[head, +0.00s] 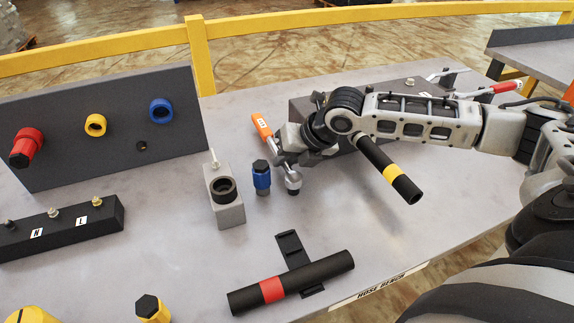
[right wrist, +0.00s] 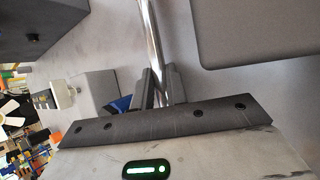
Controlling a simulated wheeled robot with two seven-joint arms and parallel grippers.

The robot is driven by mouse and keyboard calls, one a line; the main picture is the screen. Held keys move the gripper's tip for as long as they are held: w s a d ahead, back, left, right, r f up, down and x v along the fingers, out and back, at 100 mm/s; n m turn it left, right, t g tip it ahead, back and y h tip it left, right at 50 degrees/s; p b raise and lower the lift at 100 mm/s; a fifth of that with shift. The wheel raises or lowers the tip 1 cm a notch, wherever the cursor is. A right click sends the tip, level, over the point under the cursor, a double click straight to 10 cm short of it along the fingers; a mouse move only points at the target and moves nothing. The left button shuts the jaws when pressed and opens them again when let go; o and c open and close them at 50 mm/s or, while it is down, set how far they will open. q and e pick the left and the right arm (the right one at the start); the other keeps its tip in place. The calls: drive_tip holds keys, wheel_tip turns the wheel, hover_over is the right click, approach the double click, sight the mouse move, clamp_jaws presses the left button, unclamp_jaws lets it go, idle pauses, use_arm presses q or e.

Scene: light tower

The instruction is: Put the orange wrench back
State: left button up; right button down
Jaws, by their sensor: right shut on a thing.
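The orange wrench (head: 262,126) has an orange handle with a small label. My right gripper (head: 284,152) is shut on its metal shaft, above the bench. In the right wrist view, the shiny shaft (right wrist: 150,45) runs up from between my fingers (right wrist: 158,88). A silver piece (head: 293,179) shows just below the gripper; I cannot tell whether it is the wrench's head or a separate fitting. A dark grey block (head: 300,108) stands on the bench behind my right arm, which partly hides it. A red-handled tool (head: 500,88) lies at the back right. My left gripper is not in view.
A blue fitting (head: 261,178) and a grey block with a black ring (head: 228,208) stand close left of the gripper. A yellow-banded hose (head: 385,168) is under my forearm. A red-banded hose (head: 290,283) lies in front. An upright panel (head: 70,150) stands left.

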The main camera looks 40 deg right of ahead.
drive_tip(key=c, duration=1.4)
unclamp_jaws()
drive_tip(key=p+v, duration=0.1)
drive_tip(key=v, duration=1.1)
